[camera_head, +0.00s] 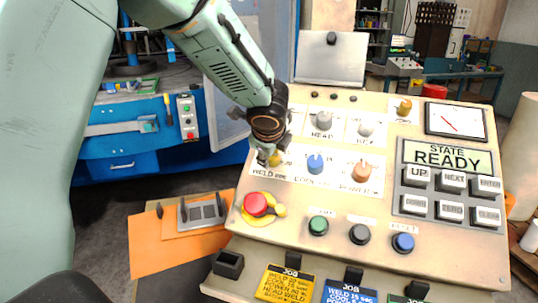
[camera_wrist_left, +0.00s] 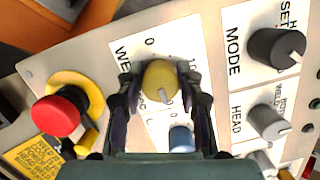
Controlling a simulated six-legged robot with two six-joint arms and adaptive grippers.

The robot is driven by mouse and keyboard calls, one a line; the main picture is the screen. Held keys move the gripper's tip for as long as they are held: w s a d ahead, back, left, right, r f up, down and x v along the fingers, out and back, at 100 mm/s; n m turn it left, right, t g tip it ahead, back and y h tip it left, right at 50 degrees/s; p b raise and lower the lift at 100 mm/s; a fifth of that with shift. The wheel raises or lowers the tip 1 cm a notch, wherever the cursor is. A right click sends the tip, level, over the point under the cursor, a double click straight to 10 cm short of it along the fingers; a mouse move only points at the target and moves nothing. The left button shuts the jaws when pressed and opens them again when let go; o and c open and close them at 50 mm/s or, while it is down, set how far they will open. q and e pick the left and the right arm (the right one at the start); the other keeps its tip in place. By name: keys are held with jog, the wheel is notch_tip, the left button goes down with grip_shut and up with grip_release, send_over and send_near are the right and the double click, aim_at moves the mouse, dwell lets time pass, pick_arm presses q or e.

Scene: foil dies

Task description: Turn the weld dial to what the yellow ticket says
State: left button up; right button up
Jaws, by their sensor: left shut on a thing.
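The weld dial is a yellow knob (camera_wrist_left: 161,80) with a pale pointer mark that faces down and slightly right in the left wrist view. Its scale shows 0 and 10 near the top; other figures are partly hidden. My left gripper (camera_wrist_left: 160,88) is around the knob with a finger on each side, shut on it. In the head view, the left gripper (camera_head: 268,152) hides most of the dial. The yellow ticket (camera_head: 285,284) stands at the panel's front, headed JOB, with lines for weld, cool, power and head weld; its weld figure is too small to read surely. My right gripper is not in view.
A blue cool knob (camera_head: 315,163) and an orange power knob (camera_head: 362,171) sit right of the dial. A red emergency button (camera_head: 256,204) is below it. A screen (camera_head: 447,157) reads STATE READY. A blue ticket (camera_head: 348,293) stands beside the yellow one.

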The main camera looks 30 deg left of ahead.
pick_arm(q)
jog(key=shift+s+f, duration=0.1)
jog(key=shift+f, duration=0.15)
jog(key=o, duration=0.8)
jog(key=shift+c, duration=0.2)
jog(key=o, duration=0.4)
jog(key=shift+w, duration=0.2)
jog(key=shift+s+r, duration=0.1)
jog(key=shift+r, duration=0.1)
jog(key=shift+d+r, duration=0.1)
jog(key=shift+r, duration=0.05)
jog(key=v, duration=1.1)
jog(key=shift+s+d+r, duration=0.1)
jog(key=shift+s+r, duration=0.1)
jog(key=shift+s, duration=0.05)
